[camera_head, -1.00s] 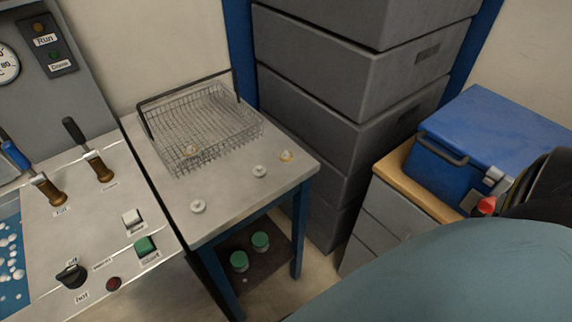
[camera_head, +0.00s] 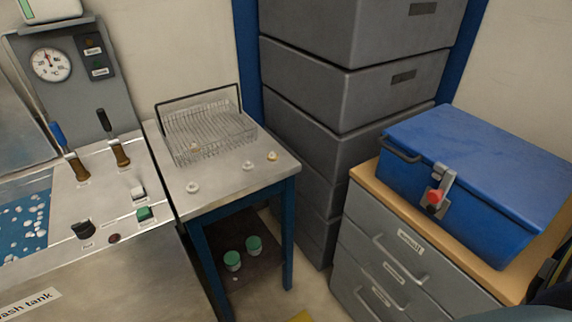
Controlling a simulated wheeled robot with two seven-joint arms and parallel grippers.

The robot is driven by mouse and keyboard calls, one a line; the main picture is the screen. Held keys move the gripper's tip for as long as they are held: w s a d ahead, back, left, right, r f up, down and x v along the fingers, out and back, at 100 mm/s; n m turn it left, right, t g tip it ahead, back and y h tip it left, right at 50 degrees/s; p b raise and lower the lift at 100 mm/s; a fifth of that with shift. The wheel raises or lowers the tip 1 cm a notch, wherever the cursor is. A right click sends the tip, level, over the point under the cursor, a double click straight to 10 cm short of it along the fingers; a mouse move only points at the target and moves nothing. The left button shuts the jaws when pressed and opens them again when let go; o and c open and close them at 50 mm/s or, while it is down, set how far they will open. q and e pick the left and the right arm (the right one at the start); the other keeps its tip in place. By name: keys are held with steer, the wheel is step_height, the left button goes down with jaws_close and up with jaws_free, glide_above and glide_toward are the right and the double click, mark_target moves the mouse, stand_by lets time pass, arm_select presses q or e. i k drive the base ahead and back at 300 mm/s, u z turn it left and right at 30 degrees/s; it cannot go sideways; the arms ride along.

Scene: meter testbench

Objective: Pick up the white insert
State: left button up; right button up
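Two small white ring-shaped pieces lie on the metal side table: a front-left white insert (camera_head: 192,187) and another white insert (camera_head: 247,165) farther right. I cannot tell which white piece is the one named. Neither gripper is in view. Only a teal and dark part of my own body shows at the bottom right corner.
The side table (camera_head: 225,191) stands between the wash tank panel (camera_head: 105,190) and stacked grey boxes (camera_head: 330,110). A blue box (camera_head: 480,165) sits on a drawer cabinet (camera_head: 385,250) at right. Two green-topped jars (camera_head: 232,260) stand on the table's lower shelf.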

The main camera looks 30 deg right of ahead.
mark_target(273, 156)
steer(key=z, duration=0.6)
steer(key=i, duration=0.55)
steer(key=z, duration=0.5)
